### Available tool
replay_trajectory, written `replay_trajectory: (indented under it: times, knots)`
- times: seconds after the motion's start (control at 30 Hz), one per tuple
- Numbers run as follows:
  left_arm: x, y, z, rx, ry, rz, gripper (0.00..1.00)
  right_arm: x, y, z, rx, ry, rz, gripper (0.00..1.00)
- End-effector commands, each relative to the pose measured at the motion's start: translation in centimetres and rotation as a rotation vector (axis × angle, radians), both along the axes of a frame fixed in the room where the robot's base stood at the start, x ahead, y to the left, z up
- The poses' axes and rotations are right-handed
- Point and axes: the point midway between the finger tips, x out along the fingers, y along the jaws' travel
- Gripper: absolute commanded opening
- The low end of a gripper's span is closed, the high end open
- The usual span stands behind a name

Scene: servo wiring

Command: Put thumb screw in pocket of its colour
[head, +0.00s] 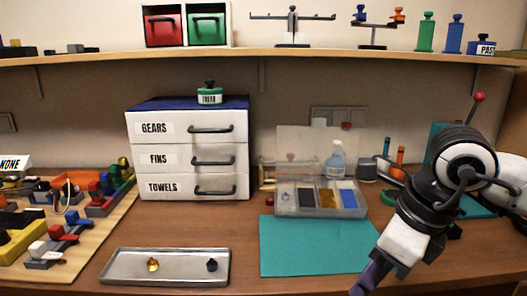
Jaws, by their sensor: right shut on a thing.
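A grey metal tray (120,276) lies at the front, left of the middle. It holds a yellow thumb screw (152,264) and a dark thumb screw (212,265), set apart. A clear box with its lid raised (318,211) stands behind the teal mat. Its pockets include a black one (305,198), a yellow one (327,198) and a blue one (348,199). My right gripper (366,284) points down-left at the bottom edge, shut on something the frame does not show. My left gripper is out of view.
A teal mat (313,250) lies bare before the box. A white drawer cabinet (188,157) stands behind the tray. A wooden board with coloured parts (75,265) fills the left. A bottle (337,160) stands behind the box. A shelf (250,54) crosses above.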

Motion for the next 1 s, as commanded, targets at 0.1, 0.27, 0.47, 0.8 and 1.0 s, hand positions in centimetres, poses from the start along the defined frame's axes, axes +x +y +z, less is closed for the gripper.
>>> replay_trajectory:
  times: [0.1,0.27,0.47,0.8,1.0]
  knots:
    - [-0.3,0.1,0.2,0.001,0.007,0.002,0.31,-0.6,-0.5,-0.7,0.002,0.005,0.216,0.0]
    - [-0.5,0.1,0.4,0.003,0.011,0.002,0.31,-1.4,-1.0,-1.7,0.002,0.004,0.523,0.0]
    - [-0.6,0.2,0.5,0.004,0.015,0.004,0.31,-2.6,-1.7,-2.9,0.001,0.004,0.927,0.0]
    - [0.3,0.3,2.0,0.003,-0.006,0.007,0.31,-5.3,-3.0,-5.0,0.002,0.003,1.69,0.0]
    - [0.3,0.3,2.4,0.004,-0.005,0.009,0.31,-6.8,-3.7,-5.9,0.0,0.001,2.073,0.0]
